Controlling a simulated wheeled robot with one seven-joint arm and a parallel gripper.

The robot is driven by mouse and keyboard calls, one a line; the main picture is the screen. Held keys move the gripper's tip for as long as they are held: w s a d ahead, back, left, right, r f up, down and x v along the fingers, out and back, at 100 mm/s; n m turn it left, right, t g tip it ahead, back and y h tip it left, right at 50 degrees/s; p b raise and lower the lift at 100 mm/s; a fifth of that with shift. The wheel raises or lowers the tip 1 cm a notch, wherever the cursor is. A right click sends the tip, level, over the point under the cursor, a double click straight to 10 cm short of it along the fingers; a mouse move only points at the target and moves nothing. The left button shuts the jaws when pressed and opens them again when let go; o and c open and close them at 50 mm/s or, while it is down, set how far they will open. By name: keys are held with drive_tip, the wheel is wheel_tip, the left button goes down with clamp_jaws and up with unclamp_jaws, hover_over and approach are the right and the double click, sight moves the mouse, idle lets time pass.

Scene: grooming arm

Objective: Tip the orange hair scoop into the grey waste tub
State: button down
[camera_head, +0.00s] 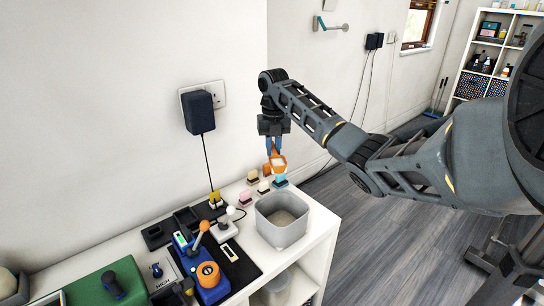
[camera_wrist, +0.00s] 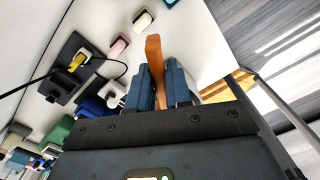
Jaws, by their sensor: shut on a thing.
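The orange hair scoop (camera_head: 278,162) is held in my gripper (camera_head: 274,146), above the far end of the white table. Its bowl shows a pale inside in the head view; I cannot tell how much hair is in it. In the wrist view the orange handle (camera_wrist: 154,58) stands between the two blue fingers of my gripper (camera_wrist: 160,88), which are shut on it. The grey waste tub (camera_head: 278,238) stands upright on the table's right edge, nearer the head camera than the scoop. The tub's open top is clear. The scoop is apart from the tub.
Small pale-topped blocks (camera_head: 263,187) stand behind the tub. A blue device with orange knobs (camera_head: 208,274) and a black mat lie left of it. A black charger (camera_head: 199,113) hangs on the wall with its cable. The floor lies beyond the table's right edge.

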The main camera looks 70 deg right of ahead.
sight(275, 151)
drive_tip(key=shift+s+a+r+t+h, duration=0.15)
drive_tip(key=shift+a+t+h, duration=0.15)
drive_tip(key=shift+a+h, duration=0.25)
drive_tip(key=shift+s+a+r+t+h+b, duration=0.2)
drive_tip(key=shift+s+a+t+h+b, duration=0.15)
drive_tip(key=shift+a+h+b, duration=0.6)
drive_tip(key=shift+s+r+t+b, duration=0.2)
drive_tip(key=shift+r+t+b, duration=0.2)
drive_tip(key=shift+b, duration=0.35)
drive_tip(key=shift+a+h, duration=0.1)
drive_tip(key=shift+h, duration=0.2)
drive_tip(key=shift+s+a+r+h+b, duration=0.15)
drive_tip(key=shift+h+b, duration=0.15)
drive_tip(key=shift+b, duration=0.3)
drive_tip(key=shift+s+a+r+t+h+b, duration=0.1)
drive_tip(key=shift+a+r+t+h+b, duration=0.1)
drive_tip(key=shift+r+t+h+b, duration=0.35)
drive_tip(key=shift+r, duration=0.1)
